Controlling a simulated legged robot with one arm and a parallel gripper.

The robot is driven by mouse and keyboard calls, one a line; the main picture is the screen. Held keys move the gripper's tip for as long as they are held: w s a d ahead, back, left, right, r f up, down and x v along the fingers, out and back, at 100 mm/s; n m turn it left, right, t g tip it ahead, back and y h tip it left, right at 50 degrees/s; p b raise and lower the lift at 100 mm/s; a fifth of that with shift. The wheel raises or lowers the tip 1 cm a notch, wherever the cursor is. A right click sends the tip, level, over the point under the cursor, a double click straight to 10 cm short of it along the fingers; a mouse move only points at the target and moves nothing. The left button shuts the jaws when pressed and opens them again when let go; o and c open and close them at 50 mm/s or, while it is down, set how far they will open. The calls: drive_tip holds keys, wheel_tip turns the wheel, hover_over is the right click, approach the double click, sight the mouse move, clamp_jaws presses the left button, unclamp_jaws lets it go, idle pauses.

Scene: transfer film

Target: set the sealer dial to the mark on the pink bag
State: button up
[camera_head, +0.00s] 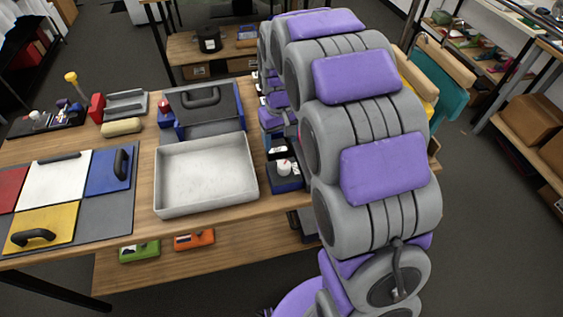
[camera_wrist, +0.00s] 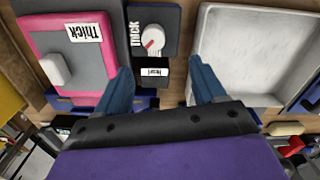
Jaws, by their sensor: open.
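The pink bag (camera_wrist: 30,40) shows at the left of the wrist view, with a grey face and a white label reading "Thick". The sealer dial (camera_wrist: 153,37) is a white knob with a red pointer on a dark housing. The pointer aims down-left; its exact setting is hard to tell. One label beside the dial reads "Thick"; the label below is too small to read surely. The dial also shows in the head view (camera_head: 284,168). My gripper (camera_wrist: 160,65) is open and empty, its blue fingers apart near the dial's housing. My arm hides the bag in the head view.
A pale empty tray (camera_head: 205,208) lies left of the dial on the wooden table. A grey press with a handle (camera_head: 203,103) stands behind it. Coloured panels (camera_head: 75,180) lie at the left. A lower shelf holds green and orange items.

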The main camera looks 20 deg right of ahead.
sight(284, 164)
drive_tip(key=f, duration=0.2)
drive_tip(key=d+f, duration=0.1)
drive_tip(key=f, duration=0.2)
drive_tip(key=d+f+b, duration=0.1)
drive_tip(key=f, duration=0.2)
drive_tip(key=shift+s+d+f, duration=0.1)
drive_tip(key=shift+d+f, duration=0.05)
drive_tip(key=shift+f, duration=0.05)
drive_tip(key=shift+a+f+b, duration=0.15)
drive_tip(key=shift+a+f, duration=0.15)
drive_tip(key=shift+f, duration=0.3)
drive_tip(key=shift+a+f+b, duration=0.15)
drive_tip(key=shift+a+f, duration=0.1)
drive_tip(key=shift+f, duration=0.3)
drive_tip(key=shift+a+f, duration=0.15)
drive_tip(key=shift+a, duration=0.25)
drive_tip(key=shift+d, duration=0.7)
drive_tip(key=shift+c, duration=1.3)
drive_tip(key=c, duration=0.3)
drive_tip(key=shift+a, duration=0.4)
drive_tip(key=c, duration=0.3)
drive_tip(key=shift+d, duration=0.15)
drive_tip(key=shift+c, duration=0.9)
